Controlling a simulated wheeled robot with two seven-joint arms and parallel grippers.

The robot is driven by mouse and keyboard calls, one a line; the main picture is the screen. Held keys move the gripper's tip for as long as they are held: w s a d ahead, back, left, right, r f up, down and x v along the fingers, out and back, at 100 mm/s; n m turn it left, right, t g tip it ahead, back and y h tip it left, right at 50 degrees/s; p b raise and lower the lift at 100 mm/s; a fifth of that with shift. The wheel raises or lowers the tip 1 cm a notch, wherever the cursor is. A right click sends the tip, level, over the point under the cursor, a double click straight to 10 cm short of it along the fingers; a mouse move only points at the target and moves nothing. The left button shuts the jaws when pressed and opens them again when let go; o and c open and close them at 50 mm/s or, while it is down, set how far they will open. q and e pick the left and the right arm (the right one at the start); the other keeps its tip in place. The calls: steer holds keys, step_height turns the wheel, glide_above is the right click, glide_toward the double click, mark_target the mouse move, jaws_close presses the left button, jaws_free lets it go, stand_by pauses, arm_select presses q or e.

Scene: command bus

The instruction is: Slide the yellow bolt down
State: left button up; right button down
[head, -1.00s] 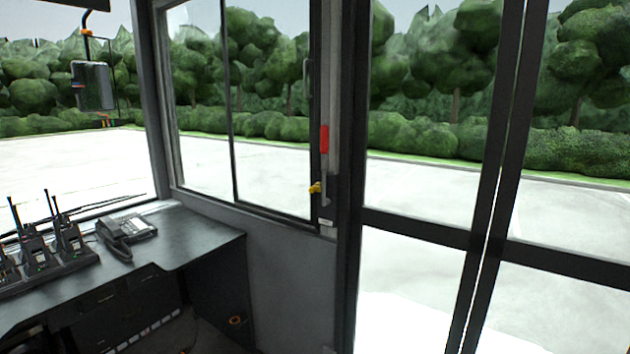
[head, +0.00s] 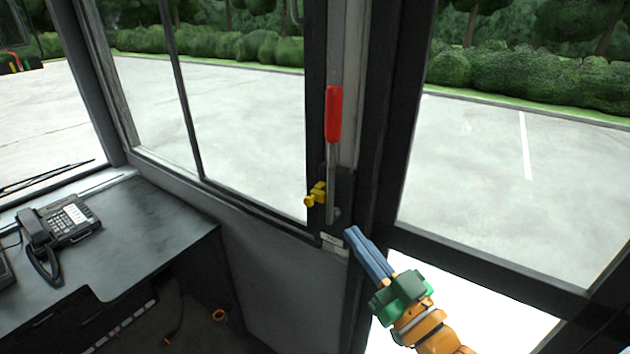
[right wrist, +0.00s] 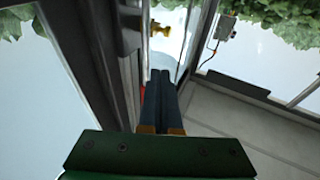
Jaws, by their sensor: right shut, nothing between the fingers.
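The yellow bolt (head: 316,194) sits on the dark post beside the window, at the left of the lower part of a metal lever with a red grip (head: 333,114). The lever stands upright. The bolt also shows in the right wrist view (right wrist: 160,29), beyond my fingers. My right gripper (head: 352,232) has blue fingers and a green body. It is shut and empty, to the lower right of the bolt and apart from it. In the right wrist view its fingertips (right wrist: 160,74) point toward the bolt's side of the post. My left gripper is not in view.
A dark desk (head: 140,250) with a telephone (head: 62,228) stands at the left. The window frame (head: 252,205) runs left of the post. A glazed door frame (head: 480,262) is at the right. The space in front of the post is free apart from my right arm.

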mark_target(325, 194)
steer(key=w+a+r+p, duration=0.3)
steer(key=w+a+r, duration=0.2)
steer(key=w, duration=0.2)
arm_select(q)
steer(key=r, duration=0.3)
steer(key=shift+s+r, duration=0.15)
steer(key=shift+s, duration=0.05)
arm_select(e)
steer(key=shift+y, duration=0.3)
steer(key=f, duration=0.1)
steer(key=w+f, duration=0.1)
steer(key=a+f, duration=0.1)
steer(key=f, duration=0.1)
steer(key=shift+w, duration=0.35)
arm_select(q)
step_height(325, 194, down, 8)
steer(key=b, duration=0.8)
arm_select(e)
step_height(325, 194, down, 9)
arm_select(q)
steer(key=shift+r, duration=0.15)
